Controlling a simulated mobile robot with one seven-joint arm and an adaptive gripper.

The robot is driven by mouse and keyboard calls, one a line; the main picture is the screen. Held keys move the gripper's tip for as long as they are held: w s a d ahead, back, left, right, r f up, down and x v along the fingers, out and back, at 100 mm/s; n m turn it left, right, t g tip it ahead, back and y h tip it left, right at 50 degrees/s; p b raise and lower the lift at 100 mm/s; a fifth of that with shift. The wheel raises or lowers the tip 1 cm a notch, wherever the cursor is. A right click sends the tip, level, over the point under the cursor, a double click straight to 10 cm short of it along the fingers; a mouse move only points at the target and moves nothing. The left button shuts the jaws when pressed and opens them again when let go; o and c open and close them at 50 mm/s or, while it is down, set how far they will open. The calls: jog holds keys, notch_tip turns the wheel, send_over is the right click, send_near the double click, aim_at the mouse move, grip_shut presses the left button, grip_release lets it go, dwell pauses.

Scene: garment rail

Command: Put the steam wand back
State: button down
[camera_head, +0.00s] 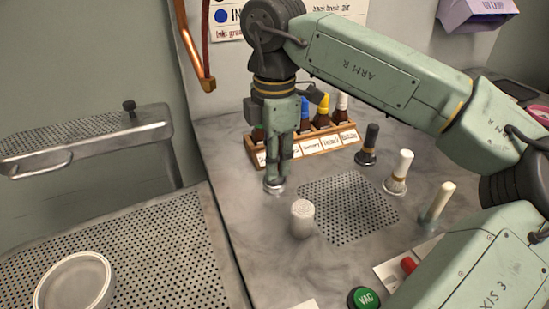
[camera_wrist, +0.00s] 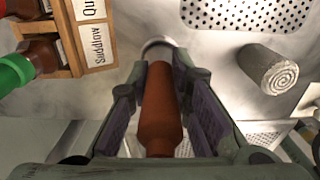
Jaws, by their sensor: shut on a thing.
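My gripper (camera_head: 277,172) points down over the grey worktop, just in front of a wooden bottle rack. It is shut on a brown tapered tool (camera_wrist: 160,110), whose body lies between both fingers in the wrist view. The tool's far end is a pale metallic round piece (camera_wrist: 157,45); it shows below the fingers in the head view (camera_head: 274,189), close to the worktop. I cannot tell whether it touches. I cannot make out a steam wand for certain. A bent copper tube (camera_head: 191,45) hangs by the wall at upper left.
The rack (camera_head: 318,148) holds several capped bottles. A black-handled brush (camera_head: 369,146), white brush (camera_head: 398,172) and cream-handled brush (camera_head: 439,202) stand to the right. A green VAC button (camera_head: 364,299) is at front.

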jog(key=c, duration=1.4)
grip_release()
jog(key=o, duration=0.3)
jog(key=shift+o, duration=0.2)
jog(key=shift+r, duration=0.15)
jog(key=shift+r+p, duration=2.4)
jog(key=shift+r, duration=1.25)
jog(key=shift+s+f, duration=0.1)
